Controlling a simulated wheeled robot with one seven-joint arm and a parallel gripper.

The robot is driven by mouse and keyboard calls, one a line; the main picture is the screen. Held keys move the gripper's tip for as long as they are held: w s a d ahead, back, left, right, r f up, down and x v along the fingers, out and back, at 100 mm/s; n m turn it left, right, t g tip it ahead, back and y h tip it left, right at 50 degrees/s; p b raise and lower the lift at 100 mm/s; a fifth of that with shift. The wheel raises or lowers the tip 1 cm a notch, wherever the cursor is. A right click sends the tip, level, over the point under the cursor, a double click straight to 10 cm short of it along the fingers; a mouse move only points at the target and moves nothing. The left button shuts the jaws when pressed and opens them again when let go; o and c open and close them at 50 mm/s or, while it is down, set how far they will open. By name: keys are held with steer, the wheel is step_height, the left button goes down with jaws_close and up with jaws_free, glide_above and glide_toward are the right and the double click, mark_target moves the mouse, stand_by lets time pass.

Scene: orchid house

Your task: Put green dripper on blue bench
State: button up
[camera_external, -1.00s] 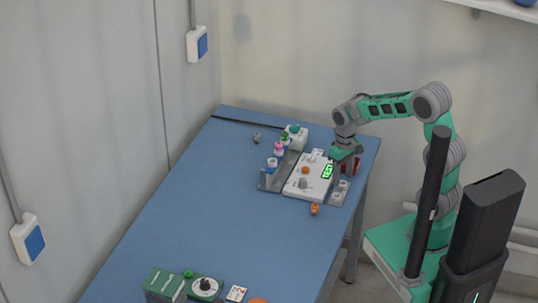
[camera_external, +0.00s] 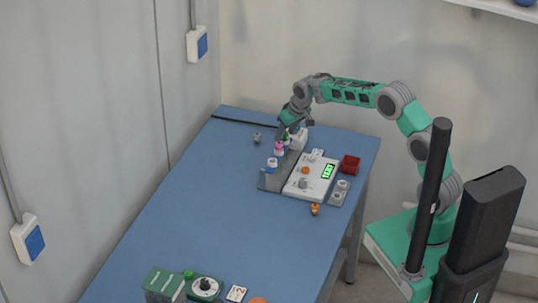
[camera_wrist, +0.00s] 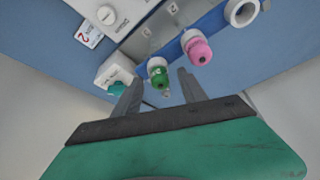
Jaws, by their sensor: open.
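The green dripper (camera_wrist: 159,76) has a green bulb and a white collar, and sits in the grey rack (camera_wrist: 150,38) beside a pink dripper (camera_wrist: 197,50). In the external view it is mostly hidden by my gripper (camera_external: 287,134). In the wrist view my gripper (camera_wrist: 158,78) is open, with one finger on each side of the green dripper. I cannot tell whether either finger touches it. The blue bench (camera_external: 190,220) lies under the rack, with a wide bare surface.
A white box with a teal knob (camera_wrist: 113,72) stands close to my left finger in the wrist view. A white device with a green display (camera_external: 314,180), a red box (camera_external: 350,164) and an orange item (camera_external: 315,209) stand nearby. The bench's middle is clear.

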steer(key=shift+r, duration=0.1)
jaws_close()
stand_by(0.4)
